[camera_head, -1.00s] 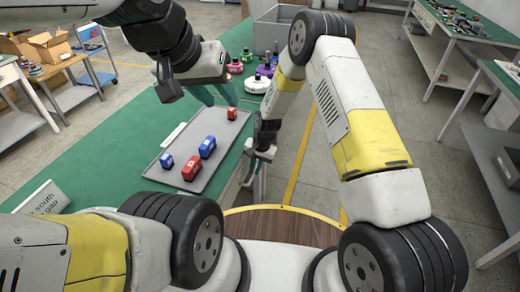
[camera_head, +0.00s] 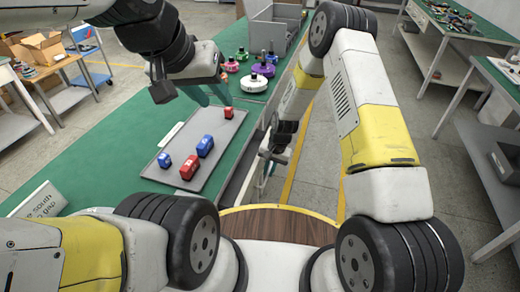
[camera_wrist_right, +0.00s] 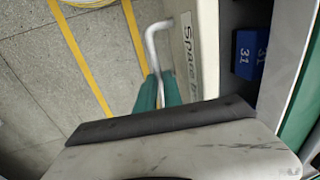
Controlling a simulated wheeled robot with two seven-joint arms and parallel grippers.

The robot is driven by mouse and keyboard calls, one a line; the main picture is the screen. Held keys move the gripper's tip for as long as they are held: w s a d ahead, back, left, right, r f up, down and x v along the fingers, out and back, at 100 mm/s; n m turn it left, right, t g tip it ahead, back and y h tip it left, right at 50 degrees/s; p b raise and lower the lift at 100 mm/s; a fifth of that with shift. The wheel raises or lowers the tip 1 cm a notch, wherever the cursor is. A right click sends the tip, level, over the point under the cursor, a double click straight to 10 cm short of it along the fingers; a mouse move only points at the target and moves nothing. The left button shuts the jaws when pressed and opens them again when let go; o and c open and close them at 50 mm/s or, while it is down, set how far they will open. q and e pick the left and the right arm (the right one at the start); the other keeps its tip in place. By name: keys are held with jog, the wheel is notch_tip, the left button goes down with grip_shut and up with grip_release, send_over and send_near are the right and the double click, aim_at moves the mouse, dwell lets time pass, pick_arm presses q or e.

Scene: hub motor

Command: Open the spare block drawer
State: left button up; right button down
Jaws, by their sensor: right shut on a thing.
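The spare block drawer (camera_wrist_right: 207,75) shows in the right wrist view, its front marked "Spare". It stands partly pulled out, and a blue block (camera_wrist_right: 250,52) marked 31 is visible inside. A bent metal handle (camera_wrist_right: 150,38) sticks out from the drawer front. My right gripper (camera_wrist_right: 158,90) is shut on the handle; it also shows in the head view (camera_head: 265,175), beside the table's right edge. My left gripper (camera_head: 215,95) is open and empty above the far end of the grey tray (camera_head: 215,155).
The tray on the green table (camera_head: 105,150) holds red blocks (camera_head: 188,167) and blue blocks (camera_head: 205,146). Several coloured round parts (camera_head: 254,83) and a grey bin (camera_head: 275,35) stand at the table's far end. Open floor (camera_head: 325,180) lies right of the table.

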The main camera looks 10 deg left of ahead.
jog(key=s+d, duration=0.2)
jog(key=d, duration=0.8)
jog(key=s+d, duration=0.2)
jog(key=d, duration=0.8)
jog(key=c, duration=1.5)
grip_release()
jog(key=shift+s+d+r, duration=0.1)
jog(key=shift+d+r, duration=0.15)
jog(key=shift+r, duration=1.05)
jog(key=shift+w+d+r, duration=0.1)
jog(key=shift+d+r, duration=0.15)
jog(key=shift+r, duration=1)
jog(key=shift+s+d+r, duration=0.1)
jog(key=shift+d+r, duration=0.15)
jog(key=shift+r, duration=1.05)
